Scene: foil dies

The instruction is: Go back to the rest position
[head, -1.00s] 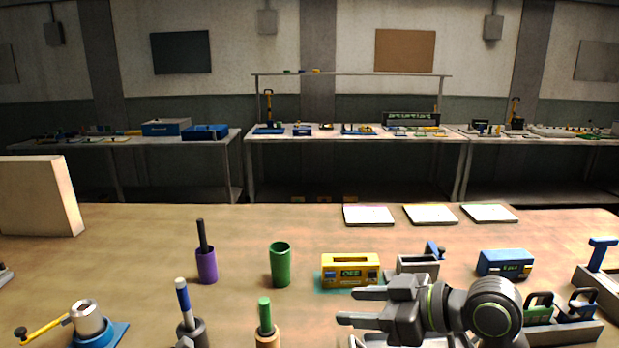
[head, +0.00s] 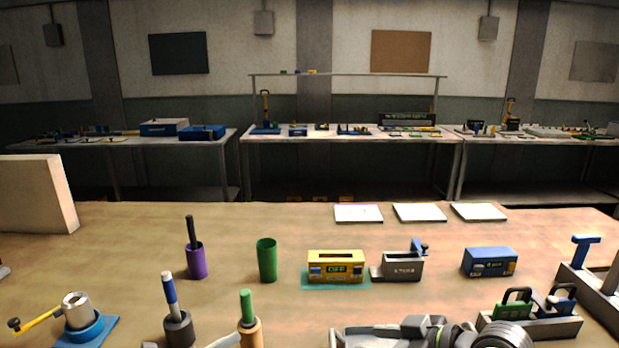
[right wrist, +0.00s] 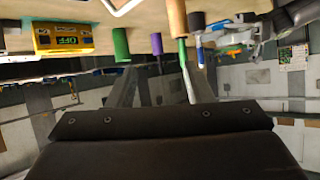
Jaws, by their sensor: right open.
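My right gripper (head: 346,338) is low at the bottom edge of the head view, mostly cut off, with the arm coming in from the right. In the right wrist view its two fingers (right wrist: 160,88) stand apart with nothing held between them. The wrist view shows the bench upside down along its top. A grey shape at upper right there looks like my left arm (right wrist: 255,28), near the blue-topped stick. In the head view only small grey bits show at the bottom left of centre, so the left jaws cannot be made out.
A yellow box (head: 336,262), grey box (head: 403,266) and blue box (head: 489,262) stand on the bench (head: 120,250). Left are a green cup (head: 267,262), purple cup (head: 196,264), blue-topped stick (head: 170,290) and green-topped stick (head: 247,306). A grey rack (head: 530,327) is beside my right arm.

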